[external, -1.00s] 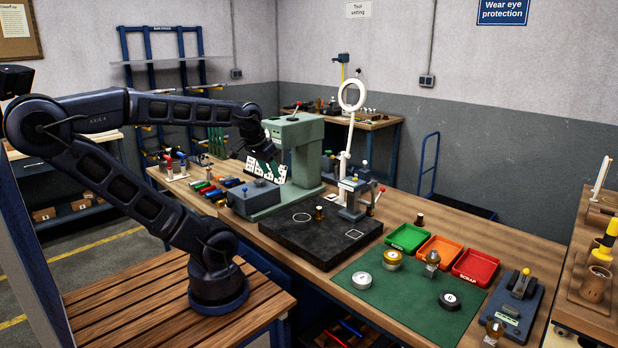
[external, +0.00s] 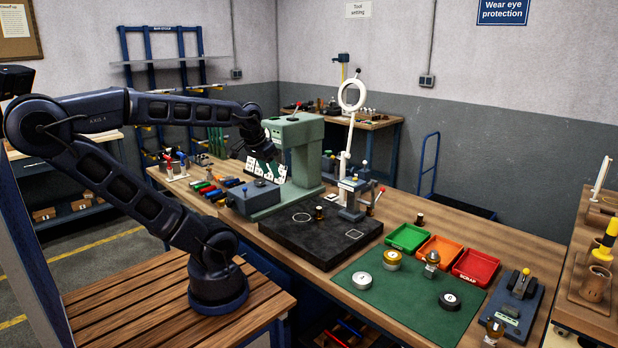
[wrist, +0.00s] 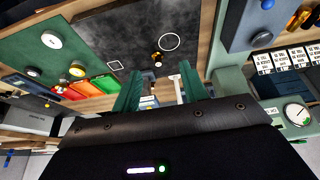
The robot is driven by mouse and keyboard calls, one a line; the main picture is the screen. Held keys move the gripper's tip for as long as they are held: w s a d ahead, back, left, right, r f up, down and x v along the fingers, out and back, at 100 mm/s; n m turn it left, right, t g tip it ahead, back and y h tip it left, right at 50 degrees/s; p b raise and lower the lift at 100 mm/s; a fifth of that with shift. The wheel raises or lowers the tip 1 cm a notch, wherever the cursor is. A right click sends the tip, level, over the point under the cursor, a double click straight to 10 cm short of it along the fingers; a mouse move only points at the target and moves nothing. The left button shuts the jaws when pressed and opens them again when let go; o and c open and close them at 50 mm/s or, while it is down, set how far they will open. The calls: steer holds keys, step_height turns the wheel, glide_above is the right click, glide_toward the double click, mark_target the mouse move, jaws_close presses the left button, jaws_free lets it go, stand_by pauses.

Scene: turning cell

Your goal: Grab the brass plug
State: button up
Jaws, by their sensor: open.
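A small brass-coloured cylinder, which looks like the brass plug (external: 319,213), stands on the black surface plate (external: 283,236), near a drawn white circle. In the wrist view the plug (wrist: 156,57) is just below that circle, beyond my fingertips and apart from them. My gripper (external: 247,150) hangs at the end of the raised arm, beside the green machine, back and left of the plug. In the wrist view my gripper (wrist: 160,86) shows two green fingers spread apart with nothing held between them.
A grey stand (external: 352,200) and white ring lamp (external: 351,95) rise close behind the plug. The green machine (external: 300,150) stands near my wrist. A green mat (external: 410,300) with several discs, and green, orange and red trays (external: 475,267), lie to the right.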

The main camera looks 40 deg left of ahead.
steer(key=shift+o, duration=0.4)
steer(key=n+g+h, duration=0.1)
steer(key=n+h, duration=0.2)
steer(key=n, duration=2.4)
glide_above(420, 214)
steer(key=s+a, duration=0.3)
step_height(420, 214, down, 17)
steer(key=x, duration=0.5)
steer(key=shift+f, duration=0.1)
steer(key=shift+d+x, duration=0.2)
steer(key=shift+x, duration=1.1)
steer(key=shift+d+x, duration=0.2)
steer(key=shift+x, duration=1.1)
steer(key=shift+s, duration=0.1)
